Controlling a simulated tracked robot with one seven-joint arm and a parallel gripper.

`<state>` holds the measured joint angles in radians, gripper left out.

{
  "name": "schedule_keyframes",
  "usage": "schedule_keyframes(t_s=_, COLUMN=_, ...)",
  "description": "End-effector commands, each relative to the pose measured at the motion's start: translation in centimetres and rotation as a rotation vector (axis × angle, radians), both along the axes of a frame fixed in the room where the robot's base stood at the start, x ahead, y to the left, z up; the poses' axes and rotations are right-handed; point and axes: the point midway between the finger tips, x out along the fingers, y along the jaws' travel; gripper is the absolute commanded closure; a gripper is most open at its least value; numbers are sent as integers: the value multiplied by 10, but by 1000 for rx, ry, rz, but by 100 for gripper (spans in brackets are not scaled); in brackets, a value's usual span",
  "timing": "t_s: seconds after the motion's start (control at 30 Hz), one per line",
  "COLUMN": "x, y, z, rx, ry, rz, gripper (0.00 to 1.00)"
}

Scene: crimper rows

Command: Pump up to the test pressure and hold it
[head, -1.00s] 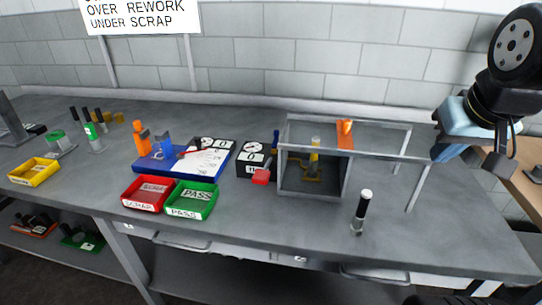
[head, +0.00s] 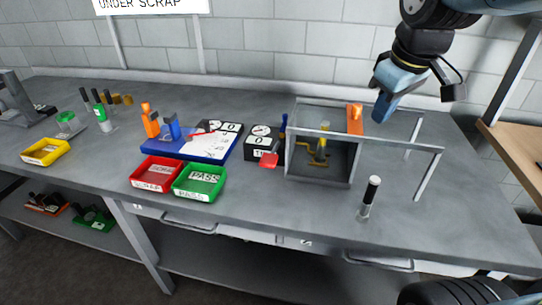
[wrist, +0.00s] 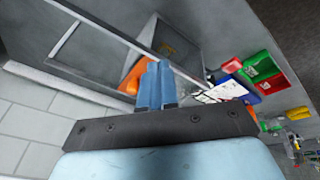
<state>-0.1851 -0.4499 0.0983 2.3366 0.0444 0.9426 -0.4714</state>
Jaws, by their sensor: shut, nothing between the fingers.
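My gripper (head: 382,112) is above the enclosure's right rear, right of the orange piece. Its blue fingers (wrist: 156,84) are together and empty. I cannot read the gauge.
Red (head: 157,172) and green (head: 199,181) trays and a blue board (head: 168,146) lie to the left. A yellow tray (head: 45,151) is at far left. The enclosure's thin rails (head: 428,175) extend right.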

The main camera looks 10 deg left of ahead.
Motion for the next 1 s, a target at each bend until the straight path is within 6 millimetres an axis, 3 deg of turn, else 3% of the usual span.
schedule_keyframes(t_s=0.23, x=31, y=85, z=-20, rx=-87, ry=94, rz=471, gripper=100)
schedule_keyframes(t_s=0.4, x=39, y=143, z=-39, rx=-120, ry=147, rz=776, gripper=100)
schedule_keyframes(t_s=0.53, x=39, y=178, z=-53, rx=-132, ry=174, rz=958, gripper=100)
schedule_keyframes(t_s=0.7, x=37, y=203, z=-63, rx=-136, ry=192, rz=1090, gripper=100)
schedule_keyframes(t_s=1.0, x=36, y=209, z=-65, rx=-138, ry=194, rz=1121, gripper=100)
